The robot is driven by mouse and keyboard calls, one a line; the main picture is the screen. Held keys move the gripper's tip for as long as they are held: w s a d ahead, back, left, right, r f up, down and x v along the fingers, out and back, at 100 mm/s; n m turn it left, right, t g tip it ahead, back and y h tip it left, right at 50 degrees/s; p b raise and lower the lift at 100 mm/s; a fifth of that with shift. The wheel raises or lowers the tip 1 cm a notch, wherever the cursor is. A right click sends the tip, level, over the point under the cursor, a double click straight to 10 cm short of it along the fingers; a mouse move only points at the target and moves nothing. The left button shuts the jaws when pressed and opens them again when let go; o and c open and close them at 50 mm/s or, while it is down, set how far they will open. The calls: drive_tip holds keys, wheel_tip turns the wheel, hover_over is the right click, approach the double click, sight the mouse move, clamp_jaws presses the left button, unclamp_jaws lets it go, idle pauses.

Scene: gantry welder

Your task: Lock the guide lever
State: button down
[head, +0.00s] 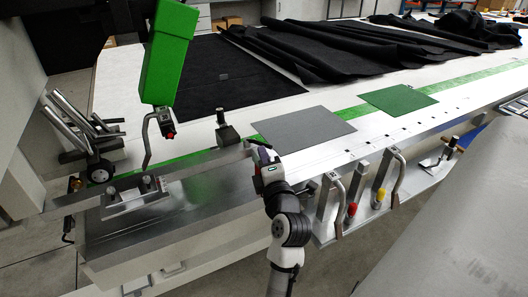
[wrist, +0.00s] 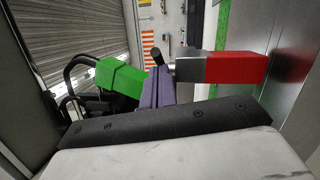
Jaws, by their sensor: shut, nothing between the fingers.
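My gripper (head: 258,150) is beside the near edge of the long metal bench, at the right end of a grey rail. In the wrist view its fingers (wrist: 157,74) are shut together with nothing between them. A bar with a grey metal part and a red end (wrist: 236,67) lies just right of the fingertips; I cannot tell whether they touch. I cannot tell for sure that this is the guide lever. A small dark knob (wrist: 157,54) shows just beyond the fingertips. In the head view my wrist hides what is behind it.
A green welder housing (head: 166,65) hangs at left, with a bent metal rod below. A short black-topped post (head: 224,128) stands beyond the gripper. Bent handles with red (head: 351,211) and yellow (head: 380,197) parts line the bench front at right. Grey (head: 304,128) and green sheets lie on top.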

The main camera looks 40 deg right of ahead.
drive_tip(key=shift+f+b, duration=0.1)
drive_tip(key=shift+b, duration=0.2)
drive_tip(key=d+b, duration=0.1)
drive_tip(key=b, duration=0.1)
drive_tip(key=shift+b, duration=0.3)
idle(0.4)
